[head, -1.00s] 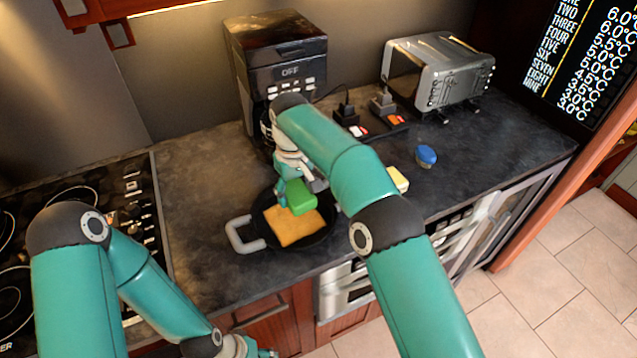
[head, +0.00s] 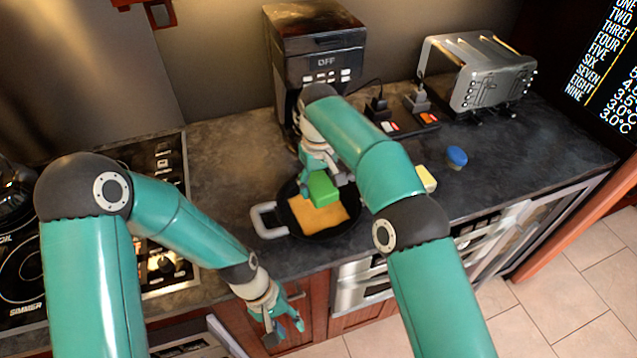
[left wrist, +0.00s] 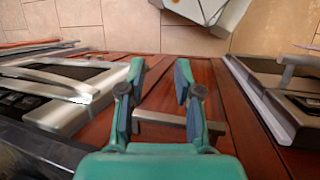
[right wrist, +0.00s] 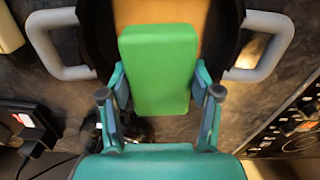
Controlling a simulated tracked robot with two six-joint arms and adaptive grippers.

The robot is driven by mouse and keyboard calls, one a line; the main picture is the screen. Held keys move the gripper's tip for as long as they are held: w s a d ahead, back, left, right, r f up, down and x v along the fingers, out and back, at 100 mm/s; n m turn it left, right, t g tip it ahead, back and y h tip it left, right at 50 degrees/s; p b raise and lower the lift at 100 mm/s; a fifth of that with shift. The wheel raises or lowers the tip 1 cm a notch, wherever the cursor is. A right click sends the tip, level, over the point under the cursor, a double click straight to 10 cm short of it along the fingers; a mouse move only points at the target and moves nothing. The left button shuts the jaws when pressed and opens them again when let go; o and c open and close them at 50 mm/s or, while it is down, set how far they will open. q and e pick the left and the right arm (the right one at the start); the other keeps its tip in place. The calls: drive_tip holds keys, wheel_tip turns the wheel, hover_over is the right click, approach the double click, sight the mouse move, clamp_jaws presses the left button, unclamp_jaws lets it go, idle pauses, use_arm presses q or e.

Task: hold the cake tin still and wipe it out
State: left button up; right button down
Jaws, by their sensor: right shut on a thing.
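The cake tin (head: 338,232) is a round black pan with pale loop handles, on the dark counter below the coffee maker. An orange-yellow flat layer (head: 322,216) covers much of its inside. My right gripper (head: 322,178) is shut on a green block, seemingly a sponge (head: 323,190), over the tin's back part. In the right wrist view the green sponge (right wrist: 158,70) sits between the fingers, and both tin handles (right wrist: 262,45) show. Whether the sponge touches the layer I cannot tell. My left gripper (head: 285,333) is open and empty, low in front of the counter; its fingers (left wrist: 163,95) are apart over wooden fronts.
The coffee maker (head: 315,60) stands behind the tin, with a power strip (head: 400,124) and toaster (head: 478,75) to the right. A pale yellow block (head: 426,179) and a blue-topped item (head: 457,157) lie right of the tin. A cooktop (head: 165,250) is at left.

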use_arm(q)
drive_tip(key=shift+n+g+y, duration=0.3)
drive_tip(key=w+r, duration=0.2)
drive_tip(key=r, duration=0.1)
drive_tip(key=w+r, duration=0.2)
drive_tip(key=r, duration=0.1)
drive_tip(key=w+r, duration=0.2)
drive_tip(key=r, duration=0.1)
drive_tip(key=shift+w+d+r, duration=0.3)
drive_tip(key=shift+d+r, duration=0.05)
drive_tip(key=shift+d, duration=0.05)
wheel_tip(320, 180, up, 9)
drive_tip(key=n+t+y, duration=0.1)
drive_tip(key=t+y, duration=0.2)
drive_tip(key=y, duration=0.1)
hover_over(257, 220)
drive_tip(key=shift+s, duration=0.1)
drive_tip(key=shift+a, duration=0.1)
drive_tip(key=shift+f, duration=3.8)
clamp_jaws()
